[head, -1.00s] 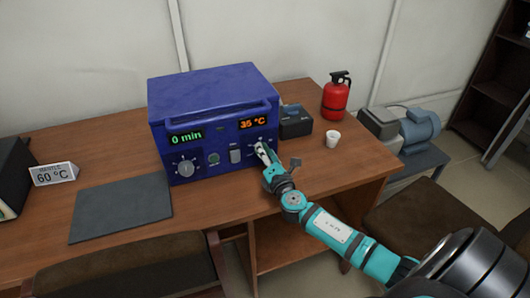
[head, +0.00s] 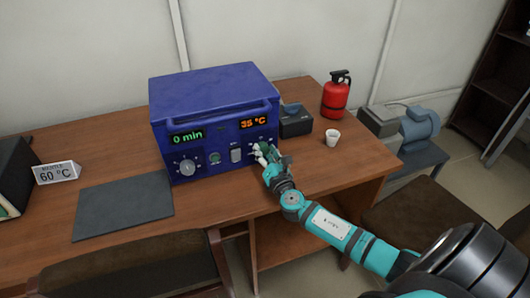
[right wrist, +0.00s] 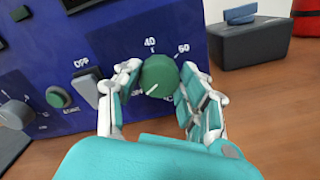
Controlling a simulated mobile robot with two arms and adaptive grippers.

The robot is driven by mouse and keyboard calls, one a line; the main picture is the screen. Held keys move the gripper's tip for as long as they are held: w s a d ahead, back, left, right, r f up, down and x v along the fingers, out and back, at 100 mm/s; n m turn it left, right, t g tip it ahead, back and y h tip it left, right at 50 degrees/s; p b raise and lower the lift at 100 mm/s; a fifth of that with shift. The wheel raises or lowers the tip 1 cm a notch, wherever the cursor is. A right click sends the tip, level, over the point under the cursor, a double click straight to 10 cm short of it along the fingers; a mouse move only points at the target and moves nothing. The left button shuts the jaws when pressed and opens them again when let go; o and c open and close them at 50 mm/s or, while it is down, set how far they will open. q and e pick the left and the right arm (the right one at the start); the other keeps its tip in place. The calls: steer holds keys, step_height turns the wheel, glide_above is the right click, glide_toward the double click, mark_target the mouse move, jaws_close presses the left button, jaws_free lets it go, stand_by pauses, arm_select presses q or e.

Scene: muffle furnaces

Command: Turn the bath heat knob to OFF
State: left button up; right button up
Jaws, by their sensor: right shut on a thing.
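The bath heat knob is a round green knob (right wrist: 159,75) on the blue front panel. It has a white pointer mark at its lower left, and "40" and "60" are printed above and to its upper right. My right gripper (right wrist: 156,82) is shut on the knob, one finger on each side. In the head view my right gripper (head: 263,153) is at the lower right of the blue bath (head: 213,90) and hides the knob. The displays read 0 min and 35 °C. My left gripper is not in view.
Left of the knob are a grey rocker switch (right wrist: 86,88), a small green button (right wrist: 58,97) and a grey dial (right wrist: 16,113). A dark box (head: 296,122), white cup (head: 332,137) and red extinguisher (head: 336,97) stand to the right. A "60 °C" sign (head: 57,173) stands left.

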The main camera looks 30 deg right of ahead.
steer(key=shift+f, duration=0.1)
steer(key=o, duration=1.2)
steer(key=v, duration=1.2)
